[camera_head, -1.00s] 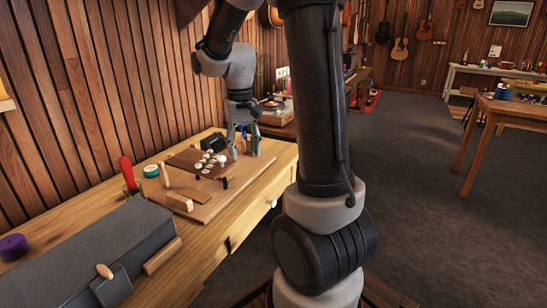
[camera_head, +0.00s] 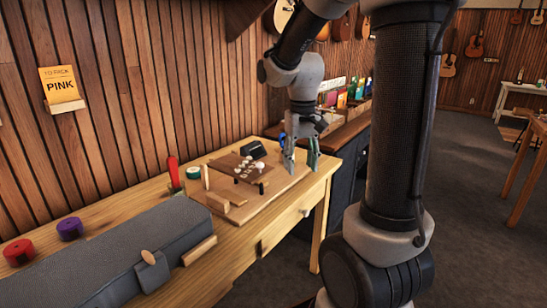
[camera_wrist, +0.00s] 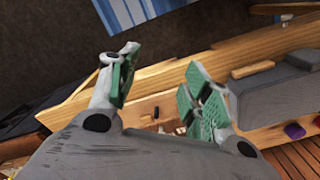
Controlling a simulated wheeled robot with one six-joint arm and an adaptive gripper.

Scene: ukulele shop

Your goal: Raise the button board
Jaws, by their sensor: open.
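The button board (camera_head: 226,161) is a dark brown panel with several pale round knobs on top. It rests on a lighter wooden base board (camera_head: 243,205) on the workbench, and dark posts show at its near edge. My gripper (camera_head: 301,161) is just right of the button board, fingers pointing down, apart from it, near the right end of the base board. In the wrist view my gripper (camera_wrist: 163,88) has its two green-padded fingers spread wide with nothing between them. The button board cannot be made out clearly in the wrist view.
The workbench (camera_head: 215,262) carries a long grey case (camera_head: 110,255), red (camera_head: 19,252) and purple (camera_head: 70,228) rolls, a red-handled tool (camera_head: 173,172) and a green roll (camera_head: 193,173). A dark box (camera_head: 253,149) stands behind the button board.

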